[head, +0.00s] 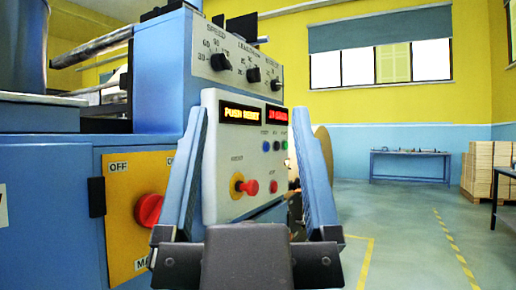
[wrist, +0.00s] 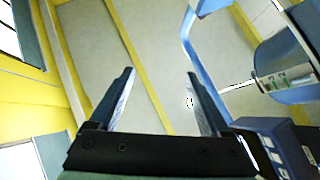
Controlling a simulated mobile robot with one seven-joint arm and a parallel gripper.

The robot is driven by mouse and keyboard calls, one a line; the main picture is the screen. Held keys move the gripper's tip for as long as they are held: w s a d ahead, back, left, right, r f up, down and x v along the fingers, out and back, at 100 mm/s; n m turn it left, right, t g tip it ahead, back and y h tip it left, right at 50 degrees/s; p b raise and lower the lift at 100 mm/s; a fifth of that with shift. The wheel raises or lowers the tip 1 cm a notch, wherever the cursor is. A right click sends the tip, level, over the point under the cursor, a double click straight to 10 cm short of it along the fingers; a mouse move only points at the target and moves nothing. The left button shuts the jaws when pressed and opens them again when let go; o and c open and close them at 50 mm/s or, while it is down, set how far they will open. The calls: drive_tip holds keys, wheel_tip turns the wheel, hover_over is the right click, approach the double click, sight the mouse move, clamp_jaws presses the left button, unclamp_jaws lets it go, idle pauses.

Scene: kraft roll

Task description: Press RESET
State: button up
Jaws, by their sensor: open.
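A light grey control panel (head: 226,140) stands on the blue machine. Its left display (head: 243,113) reads "PUSH RESET" in lit letters; a second red-lit display (head: 276,115) is partly covered by my right finger. Below are small coloured buttons, including a blue one (head: 265,146) and a green one (head: 276,145). Lower down are a red mushroom button on a yellow collar (head: 248,187) and a red button (head: 273,187). Small labels are too blurred to tell which button is RESET. My gripper (head: 249,107) is open and empty, its fingers framing the panel; it also shows in the wrist view (wrist: 161,72).
A yellow plate with a red rotary switch (head: 149,209) is at left. A grey knob panel (head: 237,62) sits above. The wrist view faces walls and ceiling, with a metal roller (wrist: 281,62) at right. Open floor (head: 400,225) lies right, with a blue table (head: 410,166) and pallets beyond.

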clamp_jaws()
idle(1.6)
